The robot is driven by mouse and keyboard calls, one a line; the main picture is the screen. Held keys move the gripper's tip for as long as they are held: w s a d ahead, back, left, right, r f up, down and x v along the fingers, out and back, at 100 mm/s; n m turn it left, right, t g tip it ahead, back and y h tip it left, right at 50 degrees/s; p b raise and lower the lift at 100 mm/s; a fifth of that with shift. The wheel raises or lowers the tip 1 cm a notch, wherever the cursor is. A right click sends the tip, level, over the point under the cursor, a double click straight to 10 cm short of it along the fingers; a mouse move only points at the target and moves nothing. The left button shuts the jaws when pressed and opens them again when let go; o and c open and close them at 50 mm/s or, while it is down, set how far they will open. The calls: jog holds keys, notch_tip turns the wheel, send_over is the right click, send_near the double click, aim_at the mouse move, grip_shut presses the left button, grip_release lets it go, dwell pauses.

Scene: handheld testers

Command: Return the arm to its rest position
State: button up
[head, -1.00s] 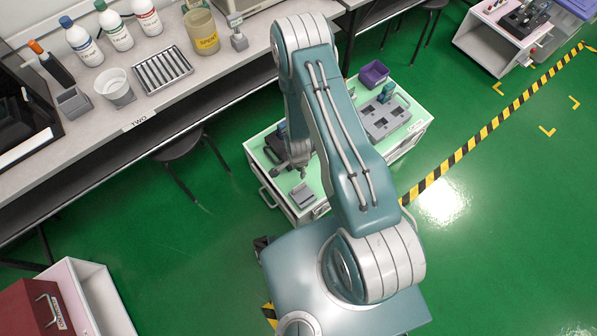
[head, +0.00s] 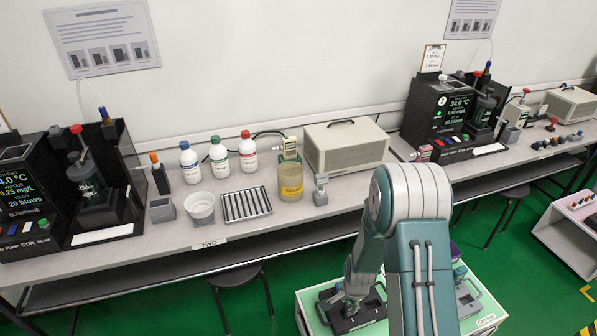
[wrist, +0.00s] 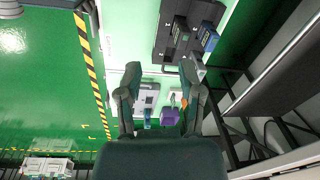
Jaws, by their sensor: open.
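My arm rises in the lower right of the head view, with its elbow up and its forearm reaching down toward a pale green-topped cart (head: 303,300). My gripper (wrist: 160,85) shows in the wrist view with its two dark fingers spread apart and nothing between them. In the head view the arm's end is low over the cart near a dark tray (head: 374,309), and its fingers are hard to make out. The dark tray with blue-fronted handheld testers also shows in the wrist view (wrist: 172,40). It lies beyond the fingertips, apart from them.
The bench (head: 270,228) runs behind the cart with bottles, a white beaker (head: 201,207), a slotted metal rack (head: 246,204) and a yellowish jar (head: 291,182). A grey tray (wrist: 147,100) and a purple bin (wrist: 171,116) are near the fingers in the wrist view.

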notch_tip(320, 180, up, 25)
jog(key=s+n+t, duration=0.2)
jog(key=n, duration=0.3)
jog(key=s+r+n+t, duration=0.2)
jog(key=s+r+n, duration=0.4)
jog(key=s+r, duration=1)
jog(key=shift+s+d+r+n+t, duration=0.15)
jog(key=shift+s+r+n+t, duration=0.15)
jog(key=shift+s, duration=0.65)
